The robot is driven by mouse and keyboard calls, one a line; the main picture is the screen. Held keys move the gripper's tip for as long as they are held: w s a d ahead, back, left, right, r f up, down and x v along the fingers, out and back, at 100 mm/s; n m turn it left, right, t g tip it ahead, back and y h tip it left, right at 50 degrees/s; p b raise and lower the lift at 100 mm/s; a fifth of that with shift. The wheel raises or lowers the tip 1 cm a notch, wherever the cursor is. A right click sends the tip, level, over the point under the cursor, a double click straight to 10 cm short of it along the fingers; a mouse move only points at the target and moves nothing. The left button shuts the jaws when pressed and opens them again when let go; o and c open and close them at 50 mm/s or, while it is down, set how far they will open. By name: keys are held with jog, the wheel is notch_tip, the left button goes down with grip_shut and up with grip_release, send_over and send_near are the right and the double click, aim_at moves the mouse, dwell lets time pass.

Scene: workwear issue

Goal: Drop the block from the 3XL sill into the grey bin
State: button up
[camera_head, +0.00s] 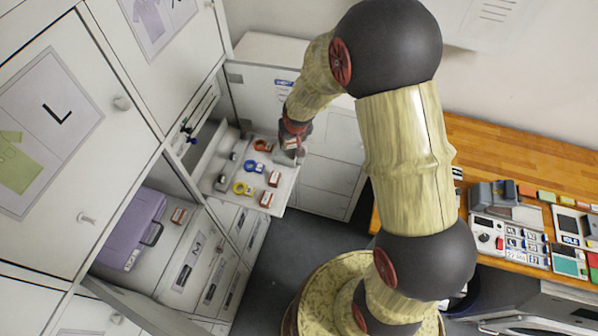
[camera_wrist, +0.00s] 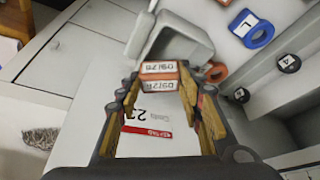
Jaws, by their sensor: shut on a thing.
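My gripper (camera_wrist: 163,92) is shut on an orange and white block (camera_wrist: 160,68) marked with printed digits, held between its fingertips. In the head view my gripper (camera_head: 292,150) is over the far right part of a pale shelf (camera_head: 225,193), and the held block is hard to make out there. A light grey, hollow, box-like thing (camera_wrist: 172,40) lies just beyond the block in the wrist view; I cannot tell for certain that it is the grey bin. No 3XL mark is legible.
The shelf bears an orange ring (camera_head: 262,145), a blue ring (camera_head: 254,167), a yellow ring (camera_head: 243,188) and blocks (camera_head: 274,178). A purple case (camera_head: 133,228) sits in the left cabinet. A wooden desk (camera_head: 500,150) with devices stands at right.

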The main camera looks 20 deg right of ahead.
jog(key=shift+w+f, duration=0.15)
jog(key=shift+f, duration=0.1)
jog(key=o, duration=1)
jog(key=shift+r, duration=0.15)
jog(key=v, duration=1.2)
